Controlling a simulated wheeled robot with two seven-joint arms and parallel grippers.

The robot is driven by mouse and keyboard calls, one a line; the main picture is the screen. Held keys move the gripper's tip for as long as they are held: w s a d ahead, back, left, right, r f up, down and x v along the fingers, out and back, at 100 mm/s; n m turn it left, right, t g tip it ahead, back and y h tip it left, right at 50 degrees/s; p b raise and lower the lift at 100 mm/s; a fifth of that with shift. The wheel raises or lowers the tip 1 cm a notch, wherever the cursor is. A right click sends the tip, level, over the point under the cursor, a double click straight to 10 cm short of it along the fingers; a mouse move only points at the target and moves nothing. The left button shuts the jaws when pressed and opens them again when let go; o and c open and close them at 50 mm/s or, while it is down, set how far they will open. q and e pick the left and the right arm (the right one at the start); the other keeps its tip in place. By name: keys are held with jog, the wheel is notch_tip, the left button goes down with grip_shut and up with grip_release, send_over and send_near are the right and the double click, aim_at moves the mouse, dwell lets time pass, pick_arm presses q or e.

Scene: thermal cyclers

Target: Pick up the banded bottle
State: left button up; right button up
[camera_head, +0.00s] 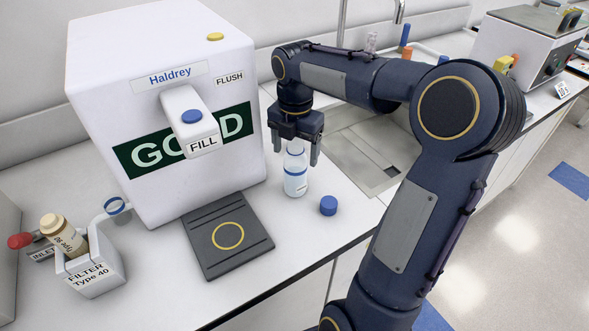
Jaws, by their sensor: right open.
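The banded bottle (295,181) is clear with a blue band and stands upright on the white counter, right of the large white dispenser. My right gripper (294,157) points down over it from above. Its fingers are open, one on either side of the bottle's upper part, and the gripper body hides the top of the neck. I cannot tell whether a finger touches the bottle. A blue cap (328,205) lies on the counter just right of the bottle. My left gripper is not in view.
The white Haldrey dispenser (115,90) stands left, with a dark pad (213,262) before it. A filter holder (97,275) sits at the lower left. A sink (365,150) is behind my right arm. Another machine (520,50) stands at the far right.

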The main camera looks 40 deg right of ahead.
notch_tip(320, 180, down, 2)
jog(key=shift+f, duration=0.1)
jog(key=c, duration=1.1)
